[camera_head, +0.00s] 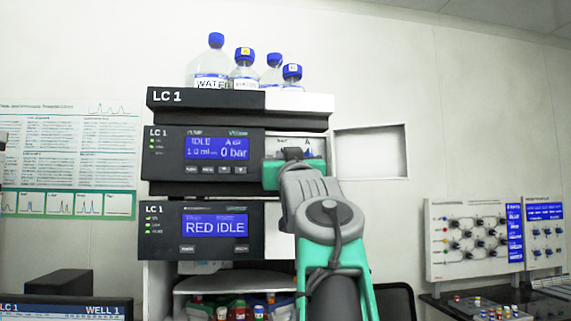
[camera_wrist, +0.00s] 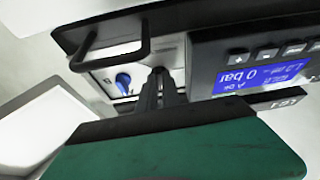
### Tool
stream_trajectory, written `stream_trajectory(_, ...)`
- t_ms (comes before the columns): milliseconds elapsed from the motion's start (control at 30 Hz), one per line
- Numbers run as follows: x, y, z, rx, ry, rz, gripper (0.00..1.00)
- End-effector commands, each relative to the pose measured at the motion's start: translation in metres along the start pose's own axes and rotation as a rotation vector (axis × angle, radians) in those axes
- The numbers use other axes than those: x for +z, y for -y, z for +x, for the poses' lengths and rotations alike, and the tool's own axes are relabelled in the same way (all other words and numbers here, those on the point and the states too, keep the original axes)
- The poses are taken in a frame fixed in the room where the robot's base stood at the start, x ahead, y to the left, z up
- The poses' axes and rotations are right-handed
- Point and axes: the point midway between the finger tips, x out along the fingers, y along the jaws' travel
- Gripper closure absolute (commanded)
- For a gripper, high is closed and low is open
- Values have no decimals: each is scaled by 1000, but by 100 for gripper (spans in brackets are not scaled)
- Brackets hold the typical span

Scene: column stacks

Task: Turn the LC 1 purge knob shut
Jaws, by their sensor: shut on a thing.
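The LC 1 pump module (camera_head: 167,172) is in the middle of the stack, its display (camera_head: 218,148) reading IDLE and 0 bar. My gripper (camera_head: 291,153) reaches into the bay right of this display. In the wrist view, turned nearly upside down, its dark fingers (camera_wrist: 157,84) are close together against the bay's pale panel (camera_wrist: 103,78). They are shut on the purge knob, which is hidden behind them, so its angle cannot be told. A separate blue knob (camera_wrist: 122,83) on a white ring shows beside the fingers, apart from them.
A dark handle-like bar (camera_wrist: 112,55) stands out near the fingers. An open white door (camera_head: 371,152) is swung out right of the bay. Bottles (camera_head: 244,72) with blue caps stand on top. Another panel (camera_head: 476,241) stands far right.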

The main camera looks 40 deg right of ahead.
Motion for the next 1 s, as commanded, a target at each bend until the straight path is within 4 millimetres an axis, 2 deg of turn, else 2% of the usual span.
stream_trajectory(667, -5, 1, -1, 26, -9, 62, 100)
stream_trajectory(700, -5, 1, -1, 26, -9, 62, 89)
stream_trajectory(933, -3, 1, 0, 25, -5, 61, 71)
stream_trajectory(1000, -2, 1, 0, 25, -4, 61, 70)
